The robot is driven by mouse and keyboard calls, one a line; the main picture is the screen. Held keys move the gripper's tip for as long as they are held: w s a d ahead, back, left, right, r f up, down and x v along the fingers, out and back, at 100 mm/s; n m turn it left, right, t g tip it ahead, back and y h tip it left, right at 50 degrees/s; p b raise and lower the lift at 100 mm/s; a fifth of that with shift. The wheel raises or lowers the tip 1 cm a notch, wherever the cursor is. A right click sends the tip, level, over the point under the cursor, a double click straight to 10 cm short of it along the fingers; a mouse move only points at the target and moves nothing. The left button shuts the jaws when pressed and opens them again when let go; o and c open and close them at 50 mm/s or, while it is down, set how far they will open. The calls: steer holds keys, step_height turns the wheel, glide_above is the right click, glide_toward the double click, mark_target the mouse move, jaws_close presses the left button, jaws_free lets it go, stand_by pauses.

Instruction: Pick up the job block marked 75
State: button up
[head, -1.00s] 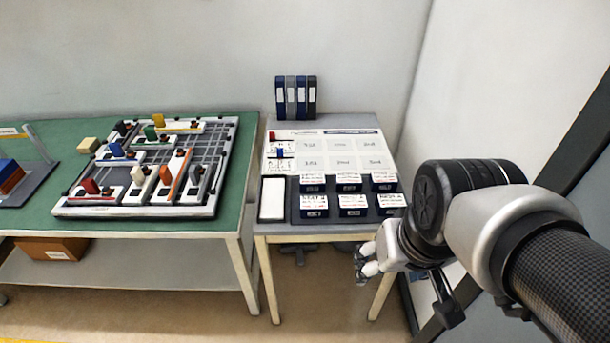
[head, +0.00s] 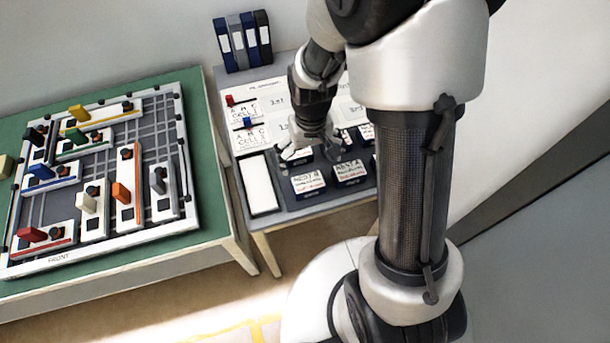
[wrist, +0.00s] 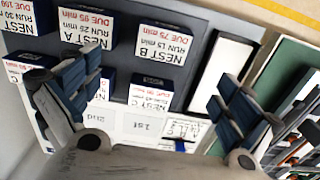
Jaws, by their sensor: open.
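The job block labelled NEST B, RUN 15 min, DUE 75 min (wrist: 165,45) is dark blue with a white top label; in the head view it is the front-left block (head: 308,183). My gripper (head: 311,150) is open and empty above the left blocks. In the wrist view its fingers (wrist: 158,72) are spread, with a back-row block (wrist: 151,92) showing between them, its label only partly readable. The 75 block lies just beyond the fingertips, on the front side. I cannot tell the height gap.
The NEST A block (wrist: 87,30) stands beside it, also at the head view's front row (head: 350,172). A white pad (head: 259,184) lies left of the blocks. Binders (head: 243,40) stand behind. The green table (head: 200,215) with a fixture board is at left.

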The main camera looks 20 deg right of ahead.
mark_target(308, 182)
step_height(308, 182, down, 8)
steer(key=shift+w+r+b, duration=0.1)
steer(key=shift+r+b, duration=0.05)
steer(key=shift+b, duration=1)
steer(key=f, duration=0.1)
steer(key=f+b, duration=0.1)
steer(key=f, duration=0.1)
steer(key=f+b, duration=0.1)
steer(key=f, duration=0.1)
steer(key=shift+s+a+f, duration=0.1)
steer(key=shift+s+a, duration=0.1)
steer(key=shift+s, duration=0.05)
steer(key=c, duration=1.2)
